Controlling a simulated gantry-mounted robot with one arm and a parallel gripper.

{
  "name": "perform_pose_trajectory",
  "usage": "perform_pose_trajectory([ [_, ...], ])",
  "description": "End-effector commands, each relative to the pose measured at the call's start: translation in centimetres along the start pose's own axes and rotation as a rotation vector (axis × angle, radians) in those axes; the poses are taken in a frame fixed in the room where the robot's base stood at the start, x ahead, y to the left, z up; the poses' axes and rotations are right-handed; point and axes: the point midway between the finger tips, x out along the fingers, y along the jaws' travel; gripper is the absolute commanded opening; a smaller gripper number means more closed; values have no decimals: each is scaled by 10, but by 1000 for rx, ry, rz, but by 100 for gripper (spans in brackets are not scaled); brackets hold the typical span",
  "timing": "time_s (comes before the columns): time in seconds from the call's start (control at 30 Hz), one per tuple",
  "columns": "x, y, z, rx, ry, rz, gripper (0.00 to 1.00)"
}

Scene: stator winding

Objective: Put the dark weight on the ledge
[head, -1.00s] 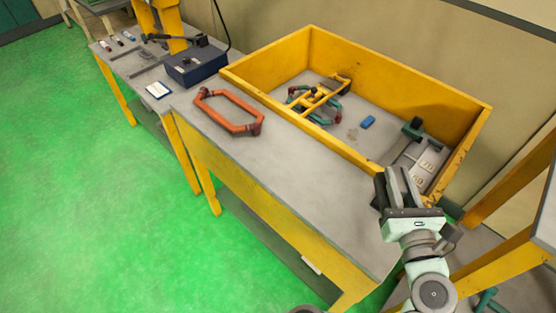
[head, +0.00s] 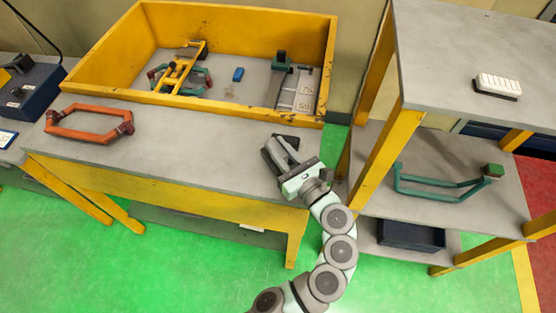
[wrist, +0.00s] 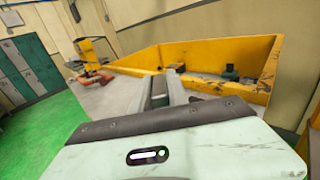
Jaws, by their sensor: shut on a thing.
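My gripper (head: 280,151) is in front of the yellow bin, over the right end of the grey workbench, in the head view. It is shut on a dark piece (head: 287,141), which looks like the dark weight; the fingers hide much of it. In the wrist view the grey fingers (wrist: 163,90) point toward the bench and bin, and the held piece is hard to make out. No ledge is clearly marked; the yellow bin's front wall (head: 200,108) and a grey shelf unit (head: 450,50) on the right both have flat edges.
An orange winding frame (head: 90,138) lies on the bench. The bin holds a yellow-and-green frame (head: 182,75), a blue block (head: 238,74) and a dark green device (head: 281,65). The shelves hold a white-topped block (head: 498,85), a green frame (head: 445,190) and a dark tray (head: 408,236).

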Motion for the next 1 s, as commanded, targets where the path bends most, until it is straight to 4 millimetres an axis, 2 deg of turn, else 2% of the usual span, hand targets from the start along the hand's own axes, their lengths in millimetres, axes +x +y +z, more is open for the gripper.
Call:
perform_pose_trajectory([
  [0.1, 0, 0, -12, -2, -3, 2, 0],
  [0.27, 0, 0, -19, -1, -4, 1, 0],
  [0.53, 0, 0, -52, 0, -3, 0, 0],
  [0.93, 0, 0, -57, -1, -4, -1, 0],
  [0.97, 0, 0, -58, -2, -1, -1, 22],
  [1.0, 0, 0, -58, -2, -1, -1, 25],
])
